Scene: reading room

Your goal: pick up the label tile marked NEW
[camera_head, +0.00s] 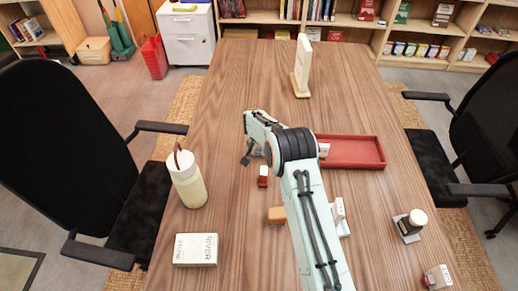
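I cannot read the word NEW on anything in view, so I cannot tell which piece is the label tile. A small white piece (324,150) shows at the left end of the red tray (370,165), partly hidden by my arm. A small red block with a white face (263,176) lies on the table left of my arm. A small red and grey piece with a white label (437,278) sits at the near right. My gripper (248,158) is above the table, left of the tray. It is partly hidden behind my wrist, and its finger opening does not show clearly.
The wooden table (235,85) also holds a bottle (187,180), a white box reading RIVER STONE (196,250), an upright white sign (302,65), an orange block (277,215), a white stand (340,215) and a white-topped item (410,224). Black chairs flank it. The table's far half is mostly clear.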

